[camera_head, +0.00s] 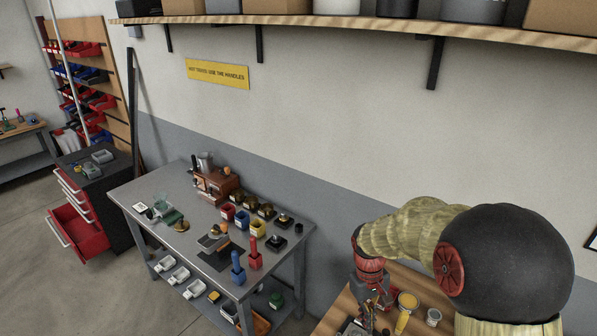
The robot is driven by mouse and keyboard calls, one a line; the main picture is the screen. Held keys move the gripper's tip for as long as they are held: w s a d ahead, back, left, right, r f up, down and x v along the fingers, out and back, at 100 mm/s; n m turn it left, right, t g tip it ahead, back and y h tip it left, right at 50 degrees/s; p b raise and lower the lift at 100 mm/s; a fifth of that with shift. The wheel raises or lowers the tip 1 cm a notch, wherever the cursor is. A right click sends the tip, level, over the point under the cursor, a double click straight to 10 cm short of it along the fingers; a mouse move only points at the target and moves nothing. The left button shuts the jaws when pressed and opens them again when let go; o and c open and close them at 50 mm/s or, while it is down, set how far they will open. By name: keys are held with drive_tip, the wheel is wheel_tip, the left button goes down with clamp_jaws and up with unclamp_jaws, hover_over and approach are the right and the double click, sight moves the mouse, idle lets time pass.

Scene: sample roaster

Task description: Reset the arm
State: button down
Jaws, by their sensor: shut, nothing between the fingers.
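My arm reaches in from the lower right, with a large black joint, a pale yellowish link and a red wrist. My gripper (368,306) hangs below the red wrist and points down over a wooden bench (335,318) at the bottom edge. It is shut with nothing held. The fingertips are small and partly lost among dark items beneath them, so I cannot tell how far above these they are.
A grey metal table (160,191) with a brown machine (216,184) and several small items is left. A red drawer (79,231) stands open. A shelf (300,19) runs overhead.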

drive_tip(key=s+r+m+t+b, duration=0.2)
drive_tip(key=s+r+t+b, duration=0.1)
drive_tip(key=s+r, duration=0.4)
drive_tip(key=s+r+m+t+y+b, duration=0.1)
drive_tip(key=s+r+t+b, duration=0.3)
drive_tip(key=s+r, duration=0.3)
drive_tip(key=shift+s+r+m+t+b, duration=0.15)
drive_tip(key=shift+s+m+t+b, duration=0.4)
drive_tip(key=shift+s, duration=2.2)
